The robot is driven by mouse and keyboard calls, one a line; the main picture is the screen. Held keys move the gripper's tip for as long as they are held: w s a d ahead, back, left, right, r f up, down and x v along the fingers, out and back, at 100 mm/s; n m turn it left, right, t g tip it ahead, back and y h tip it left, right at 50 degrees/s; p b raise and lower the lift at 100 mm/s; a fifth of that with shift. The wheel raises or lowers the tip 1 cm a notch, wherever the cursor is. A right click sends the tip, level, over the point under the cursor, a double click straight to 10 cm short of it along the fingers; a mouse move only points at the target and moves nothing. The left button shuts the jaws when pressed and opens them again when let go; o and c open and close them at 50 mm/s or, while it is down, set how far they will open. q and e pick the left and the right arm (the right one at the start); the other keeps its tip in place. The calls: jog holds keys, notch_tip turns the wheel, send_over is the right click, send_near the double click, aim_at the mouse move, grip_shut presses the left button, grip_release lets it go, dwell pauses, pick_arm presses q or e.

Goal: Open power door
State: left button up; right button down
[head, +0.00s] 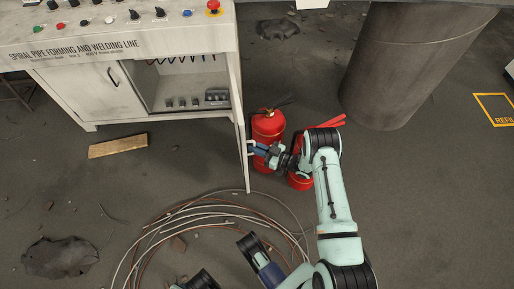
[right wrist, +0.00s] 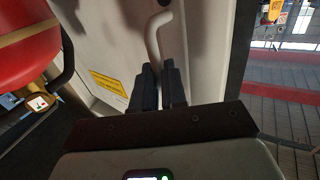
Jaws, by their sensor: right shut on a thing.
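The control cabinet (head: 95,92) stands at the upper left. Its left door, with a dark handle (head: 113,76), is closed. Its right door (head: 241,120) stands swung out toward me and shows nearly edge-on, so the compartment (head: 185,85) behind it is open to view. My right gripper (head: 254,148) is at the outer face of this door, shut on its pale handle. In the right wrist view, my gripper's dark fingers (right wrist: 158,88) close around the lower part of the bent handle (right wrist: 154,38), near a yellow label on the door. My left gripper does not show.
Red fire extinguishers (head: 268,125) stand right beside the open door and my right wrist. Coiled cables (head: 165,222) lie on the floor below the door. A wood plank (head: 118,146) lies in front of the cabinet. A large pipe (head: 405,65) stands at the upper right.

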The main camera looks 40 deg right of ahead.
jog(key=shift+w+d+r+t, duration=0.3)
jog(key=shift+w+d+r, duration=0.1)
jog(key=shift+w+r, duration=0.1)
jog(key=c, duration=1.2)
grip_release()
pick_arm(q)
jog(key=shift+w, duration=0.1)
pick_arm(e)
jog(key=shift+w+f, duration=0.1)
jog(key=shift+f, duration=0.05)
jog(key=shift+s, duration=0.2)
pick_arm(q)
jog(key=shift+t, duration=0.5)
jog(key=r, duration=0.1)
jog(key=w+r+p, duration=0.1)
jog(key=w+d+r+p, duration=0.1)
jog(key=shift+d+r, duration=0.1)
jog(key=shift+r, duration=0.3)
pick_arm(e)
jog(key=v, duration=1.3)
jog(key=shift+s, duration=0.15)
